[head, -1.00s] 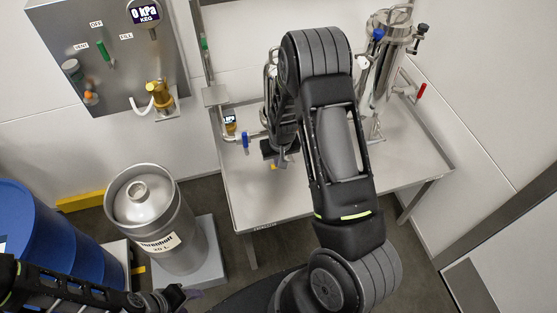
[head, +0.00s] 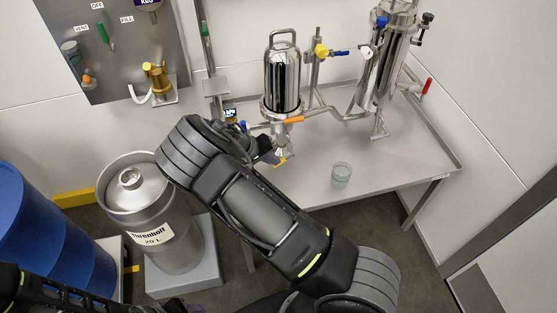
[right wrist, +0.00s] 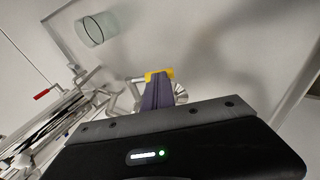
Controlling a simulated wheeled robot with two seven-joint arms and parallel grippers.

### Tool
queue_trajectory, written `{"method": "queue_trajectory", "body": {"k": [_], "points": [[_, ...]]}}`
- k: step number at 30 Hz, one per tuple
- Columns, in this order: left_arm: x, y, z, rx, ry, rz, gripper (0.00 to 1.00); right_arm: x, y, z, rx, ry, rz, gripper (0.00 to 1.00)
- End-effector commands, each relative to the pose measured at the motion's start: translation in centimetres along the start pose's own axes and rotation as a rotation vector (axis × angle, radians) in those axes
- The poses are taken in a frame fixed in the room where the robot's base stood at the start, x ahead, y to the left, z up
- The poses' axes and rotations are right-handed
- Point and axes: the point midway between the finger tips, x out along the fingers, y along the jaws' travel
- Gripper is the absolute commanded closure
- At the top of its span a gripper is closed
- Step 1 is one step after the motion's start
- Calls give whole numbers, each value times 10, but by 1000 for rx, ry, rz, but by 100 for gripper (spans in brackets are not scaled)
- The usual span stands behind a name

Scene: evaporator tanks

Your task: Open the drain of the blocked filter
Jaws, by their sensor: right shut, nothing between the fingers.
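Two steel filter housings stand at the bench: one in the middle (head: 283,85) with an orange handle (head: 292,120) near its base, and a taller one (head: 378,70) at the right. I cannot tell which is blocked. A small yellow piece, perhaps a drain handle (head: 281,161), shows below the middle housing. My right gripper (head: 270,157) is beside it, its purple fingers shut and empty. In the right wrist view the yellow piece (right wrist: 158,74) lies at the fingertips (right wrist: 158,88); contact is unclear. My left gripper (head: 188,306) is at the bottom edge, mostly cut off.
A glass beaker (head: 341,174) stands on the steel bench (head: 410,160), right of my right arm. A keg (head: 190,245) and blue drum (head: 45,240) stand left.

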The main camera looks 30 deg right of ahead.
Motion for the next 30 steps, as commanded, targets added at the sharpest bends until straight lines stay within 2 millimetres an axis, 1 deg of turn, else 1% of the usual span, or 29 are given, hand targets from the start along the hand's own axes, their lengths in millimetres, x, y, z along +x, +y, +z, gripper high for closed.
{"method": "queue_trajectory", "body": {"k": [1, 10, 18, 23, 30], "points": [[18, -7, 0, 0, 0, 0, 48, 11, -9, 1, -14, 5, 46, 100], [72, -29, 0, 4, 0, -1, 48, 29, -18, 6, -67, 2, 324, 100], [118, -47, 1, 4, 0, -2, 48, 44, -20, 9, -116, 0, 577, 100], [136, -54, 1, 4, 0, -2, 48, 52, -18, 11, -144, -1, 719, 100], [148, -58, 1, 2, 0, -1, 48, 58, -12, 12, -143, -3, 723, 100]]}}
